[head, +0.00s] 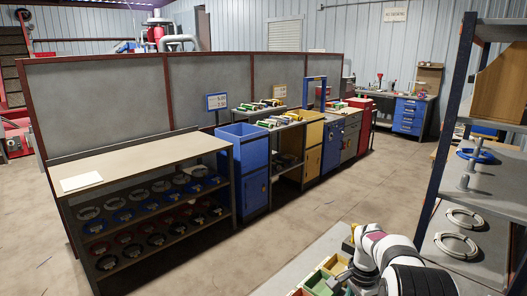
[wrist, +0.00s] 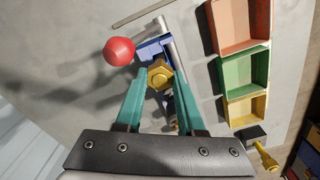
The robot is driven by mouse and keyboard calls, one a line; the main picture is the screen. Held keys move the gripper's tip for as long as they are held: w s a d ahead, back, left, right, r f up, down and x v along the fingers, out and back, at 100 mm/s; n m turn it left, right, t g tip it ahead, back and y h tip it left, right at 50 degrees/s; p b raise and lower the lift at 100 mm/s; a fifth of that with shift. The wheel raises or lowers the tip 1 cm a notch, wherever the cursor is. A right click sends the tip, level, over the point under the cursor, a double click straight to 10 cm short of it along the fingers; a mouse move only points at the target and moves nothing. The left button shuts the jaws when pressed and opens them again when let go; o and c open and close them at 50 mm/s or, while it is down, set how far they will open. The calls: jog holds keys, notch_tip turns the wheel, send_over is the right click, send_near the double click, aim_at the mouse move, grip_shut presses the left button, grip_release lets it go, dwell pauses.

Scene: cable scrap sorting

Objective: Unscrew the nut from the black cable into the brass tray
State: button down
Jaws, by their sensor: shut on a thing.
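My gripper (wrist: 160,82) has its two teal fingers shut on the brass-coloured hex nut (wrist: 159,73) in the wrist view. The nut sits at a blue vise (wrist: 150,50) with a red ball handle (wrist: 119,51). In the head view my arm hides the nut and most of my gripper.
A green tray (wrist: 243,72) and a red tray (wrist: 240,28) stand in a row beyond the yellow one. A black block (wrist: 250,137) with a yellow piece (wrist: 265,155) lies near them. A shelf rack (head: 447,160) stands to the right of my arm.

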jog(key=shift+n, duration=0.3)
jog(key=shift+r, duration=2.5)
jog(key=w+a+f, duration=0.2)
jog(key=a+f, duration=0.1)
jog(key=a, duration=0.1)
jog(key=w+a+f, duration=0.3)
jog(key=a, duration=0.1)
jog(key=w+a+f, duration=0.3)
jog(key=a, duration=0.1)
jog(key=shift+w+f, duration=0.1)
jog(key=shift+w, duration=0.05)
jog(key=shift+f, duration=1.9)
jog(key=shift+f, duration=0.1)
jog(key=shift+f, duration=0.5)
